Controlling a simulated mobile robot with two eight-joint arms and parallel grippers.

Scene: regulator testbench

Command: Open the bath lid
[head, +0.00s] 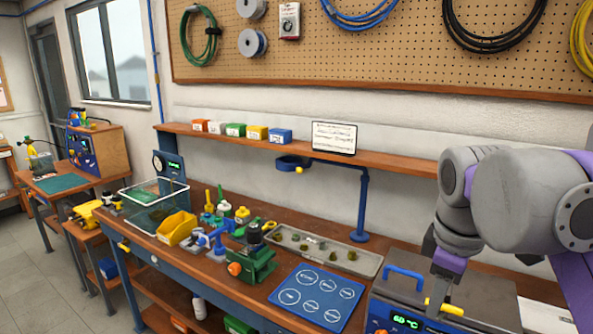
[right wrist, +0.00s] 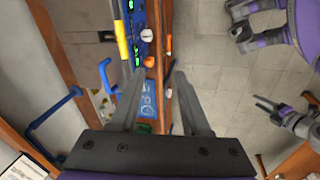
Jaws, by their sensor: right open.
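The bath (head: 385,311) is a grey box at the right end of the bench, with a green lit display on its blue front. Its grey lid (head: 480,300) lies flat and looks shut. A yellow bar handle (head: 446,308) sits at the lid's front edge and also shows in the right wrist view (right wrist: 122,40). My right gripper (head: 437,290) is above the lid near this bar. In the right wrist view its fingers (right wrist: 160,72) are open and empty, with the bar beyond the left finger's tip.
A blue handle (head: 405,277) stands up at the bath's left side. A blue mat with circles (head: 318,297), a green device (head: 252,264) and a metal tray (head: 368,264) lie left of it. A blue stand (head: 361,205) rises behind. The floor in front is clear.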

